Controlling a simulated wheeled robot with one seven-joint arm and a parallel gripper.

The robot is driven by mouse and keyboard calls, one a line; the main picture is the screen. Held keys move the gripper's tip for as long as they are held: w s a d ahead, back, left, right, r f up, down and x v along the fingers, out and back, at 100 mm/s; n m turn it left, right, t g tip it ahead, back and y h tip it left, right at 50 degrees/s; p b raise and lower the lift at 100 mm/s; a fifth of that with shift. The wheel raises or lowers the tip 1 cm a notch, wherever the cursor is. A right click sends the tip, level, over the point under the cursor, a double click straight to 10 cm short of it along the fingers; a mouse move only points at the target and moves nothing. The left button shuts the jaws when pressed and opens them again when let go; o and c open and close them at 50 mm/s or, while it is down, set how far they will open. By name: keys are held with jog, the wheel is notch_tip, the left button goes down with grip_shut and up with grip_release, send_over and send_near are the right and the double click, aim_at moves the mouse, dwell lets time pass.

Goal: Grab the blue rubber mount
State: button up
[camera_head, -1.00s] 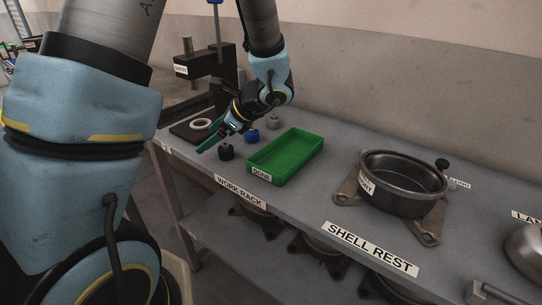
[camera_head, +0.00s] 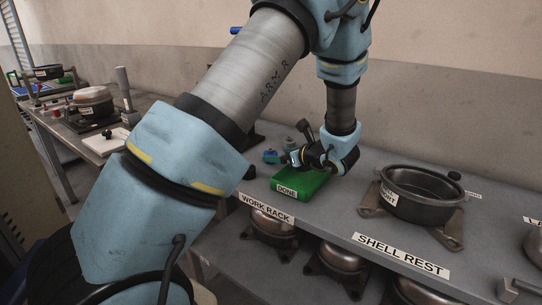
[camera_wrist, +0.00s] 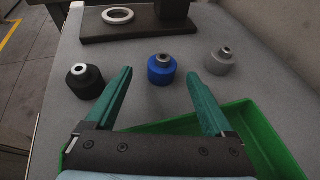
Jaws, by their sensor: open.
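The blue rubber mount (camera_wrist: 162,72) stands upright on the grey bench in the wrist view, a short cylinder with a metal stud on top. My gripper (camera_wrist: 163,88) is open, its two green fingers pointing toward the mount, which shows in the gap just beyond the fingertips. Nothing is held. In the head view my gripper (camera_head: 276,157) is low beside the green tray, and the blue mount cannot be clearly told from it there.
A black mount (camera_wrist: 86,79) stands left of the left finger and a grey mount (camera_wrist: 222,61) stands to the right. A green tray (camera_wrist: 250,117) lies under the gripper. A dark press base with a white ring (camera_wrist: 118,16) is behind. A black pot (camera_head: 420,208) stands right.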

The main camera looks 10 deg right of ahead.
aim_at(272, 154)
jog(key=p+x, duration=0.1)
jog(key=x, duration=0.3)
jog(key=shift+w+d, duration=0.15)
jog(key=shift+c, duration=0.3)
grip_shut()
